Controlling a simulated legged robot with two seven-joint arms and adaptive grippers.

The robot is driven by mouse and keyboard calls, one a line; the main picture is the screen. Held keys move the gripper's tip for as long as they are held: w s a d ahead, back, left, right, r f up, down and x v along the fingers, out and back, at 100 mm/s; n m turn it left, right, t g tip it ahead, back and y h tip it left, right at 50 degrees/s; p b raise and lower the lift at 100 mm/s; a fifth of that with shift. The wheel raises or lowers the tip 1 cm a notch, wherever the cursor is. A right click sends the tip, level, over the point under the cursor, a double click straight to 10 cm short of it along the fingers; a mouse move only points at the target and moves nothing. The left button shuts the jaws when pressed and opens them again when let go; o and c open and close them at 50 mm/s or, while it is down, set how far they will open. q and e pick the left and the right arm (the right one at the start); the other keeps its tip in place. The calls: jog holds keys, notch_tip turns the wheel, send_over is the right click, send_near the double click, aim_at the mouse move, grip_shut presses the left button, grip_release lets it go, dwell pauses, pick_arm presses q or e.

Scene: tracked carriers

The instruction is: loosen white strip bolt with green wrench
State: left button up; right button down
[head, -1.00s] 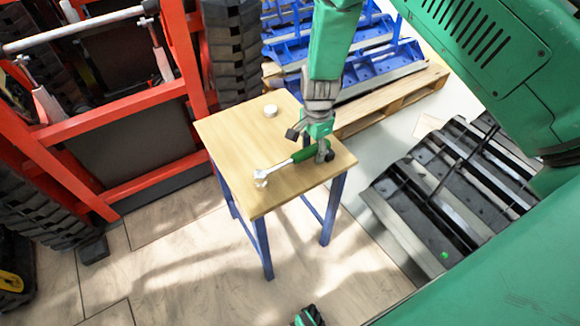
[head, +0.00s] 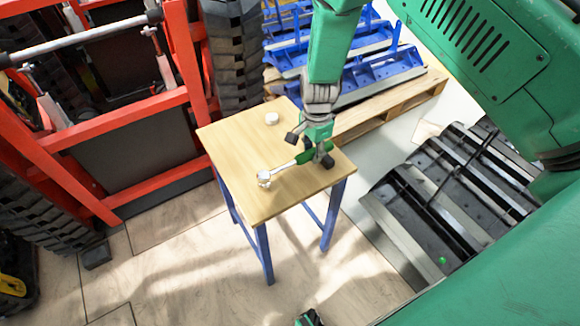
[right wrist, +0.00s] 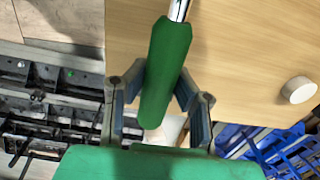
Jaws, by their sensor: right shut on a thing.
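My right gripper (head: 310,149) is shut on the green handle of the wrench (head: 306,156), over the small wooden table. In the right wrist view the green handle (right wrist: 166,75) lies between the two fingers, with its metal shaft pointing away. The wrench's metal head reaches a small whitish bolt-like piece (head: 264,182) near the table's front left. I cannot tell whether the head is seated on it. A second round white piece (head: 272,118) stands at the back of the table; it also shows in the right wrist view (right wrist: 298,90). Only a bit of my left gripper (head: 309,318) shows at the bottom edge.
The wooden table top (head: 232,138) has blue legs and is otherwise clear. A red frame (head: 110,105) with black tracks stands at left. Blue parts (head: 375,68) lie on a pallet (head: 400,108) behind. Black track plates (head: 440,190) lie at right.

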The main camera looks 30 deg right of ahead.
jog(key=r, duration=0.1)
jog(key=r+p, duration=0.2)
jog(key=shift+a+r, duration=0.15)
jog(key=shift+a, duration=0.15)
jog(key=shift+d+r+p, duration=0.1)
jog(key=shift+r+p, duration=0.55)
jog(key=shift+p, duration=0.15)
jog(key=shift+r, duration=0.15)
jog(key=shift+d, duration=0.15)
